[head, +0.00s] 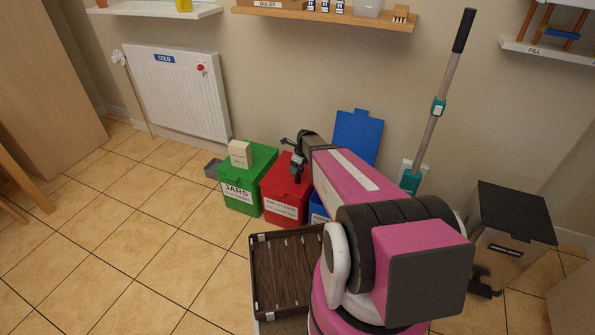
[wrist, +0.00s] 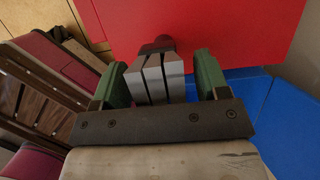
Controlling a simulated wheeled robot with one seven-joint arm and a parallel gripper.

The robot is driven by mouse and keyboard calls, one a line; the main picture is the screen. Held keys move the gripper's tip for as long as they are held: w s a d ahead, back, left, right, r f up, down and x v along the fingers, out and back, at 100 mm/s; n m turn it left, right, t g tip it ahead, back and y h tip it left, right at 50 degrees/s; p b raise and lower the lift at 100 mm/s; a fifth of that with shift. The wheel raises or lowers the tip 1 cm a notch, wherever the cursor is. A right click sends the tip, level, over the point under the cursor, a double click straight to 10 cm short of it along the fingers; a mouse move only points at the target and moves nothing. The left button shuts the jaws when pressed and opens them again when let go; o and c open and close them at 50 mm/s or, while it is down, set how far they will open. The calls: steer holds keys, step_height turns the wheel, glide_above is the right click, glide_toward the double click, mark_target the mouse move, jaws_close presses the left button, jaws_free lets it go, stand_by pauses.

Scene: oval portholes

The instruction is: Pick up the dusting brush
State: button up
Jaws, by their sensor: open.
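In the wrist view, a piece with grey slats or tufts (wrist: 156,80) and a dark brown end (wrist: 157,45) shows between my fingers; it looks like the dusting brush, but I cannot be sure. My gripper (wrist: 163,70) has its two green fingers apart, one on each side of this piece. The left finger is close to the grey part, and a gap shows at the right finger. In the head view, my gripper (head: 297,165) is over the red box (head: 286,195). The brush cannot be told apart from the gripper there.
A green box (head: 247,182) with a small cream block (head: 240,154) on top stands left of the red box. A blue box (head: 318,209) is to its right, partly hidden by my arm. A dark slatted crate (head: 283,275) sits in front. Floor at left is clear.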

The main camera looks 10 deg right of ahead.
steer(key=shift+f, duration=0.1)
steer(key=c, duration=1)
